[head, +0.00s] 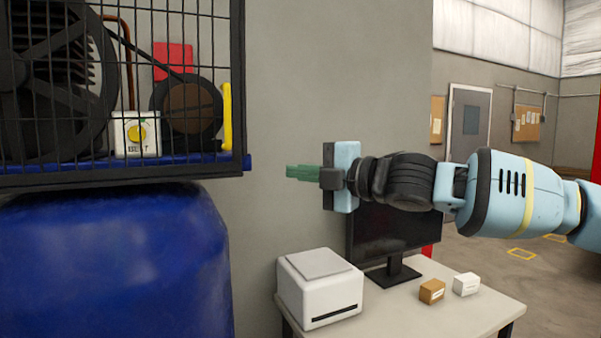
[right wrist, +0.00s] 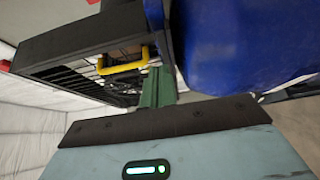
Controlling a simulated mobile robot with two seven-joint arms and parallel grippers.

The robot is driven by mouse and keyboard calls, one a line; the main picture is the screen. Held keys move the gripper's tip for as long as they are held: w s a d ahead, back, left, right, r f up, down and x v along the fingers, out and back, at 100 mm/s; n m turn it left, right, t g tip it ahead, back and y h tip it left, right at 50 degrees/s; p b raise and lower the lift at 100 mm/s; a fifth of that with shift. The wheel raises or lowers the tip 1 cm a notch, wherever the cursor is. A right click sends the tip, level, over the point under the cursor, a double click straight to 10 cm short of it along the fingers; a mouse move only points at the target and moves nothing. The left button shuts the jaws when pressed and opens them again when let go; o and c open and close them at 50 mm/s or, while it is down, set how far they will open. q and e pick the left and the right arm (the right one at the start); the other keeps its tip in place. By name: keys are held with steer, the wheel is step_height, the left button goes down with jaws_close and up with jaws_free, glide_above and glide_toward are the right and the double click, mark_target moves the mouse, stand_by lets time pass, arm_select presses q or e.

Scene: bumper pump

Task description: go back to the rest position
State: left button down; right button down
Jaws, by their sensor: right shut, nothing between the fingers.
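My right arm comes in from the right in the head view. Its gripper (head: 290,172) points left, with its green fingers together and nothing between them. The gripper is in front of the grey wall, a little right of the black cage (head: 239,90) and above the white box-shaped machine. In the right wrist view the green fingers (right wrist: 157,85) show beyond the dark edge of the gripper's body, with the blue tank and the yellow handle behind them. My left gripper is not in view.
A blue tank (head: 110,260) stands under the cage, which holds a fan, a pulley and a white box (head: 136,135). A yellow handle (head: 227,117) is on the cage's right side. A table (head: 400,318) bears a white machine (head: 320,288), a monitor (head: 395,235) and two small boxes.

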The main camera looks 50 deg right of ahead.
stand_by(0.3)
steer(key=w+a+f+m+g+y, duration=0.1)
steer(key=w+a+f, duration=0.15)
steer(key=f, duration=0.75)
steer(key=w+a+f+m+g+y, duration=0.15)
steer(key=w+f, duration=0.25)
steer(key=f, duration=0.5)
steer(key=s+a+f+m+g, duration=0.1)
steer(key=a+f+m, duration=0.2)
steer(key=f, duration=0.8)
steer(key=s+a+f+m, duration=0.2)
steer(key=a+f, duration=0.1)
steer(key=f, duration=0.9)
steer(key=s+a+f+m+g+h, duration=0.1)
steer(key=s+a+f+m, duration=0.2)
steer(key=s+f, duration=0.5)
steer(key=s+a+f+m+g+h, duration=0.2)
steer(key=s+a+f+m, duration=0.2)
steer(key=s+f, duration=0.4)
steer(key=s+a+f+m+g+h, duration=0.1)
steer(key=s+a+f+m, duration=0.3)
steer(key=s+f, duration=0.5)
step_height(320, 180, down, 2)
steer(key=shift+a+f+g+h, duration=0.1)
steer(key=shift+a+g+h, duration=0.25)
steer(key=shift+a, duration=0.2)
steer(key=shift+s, duration=0.1)
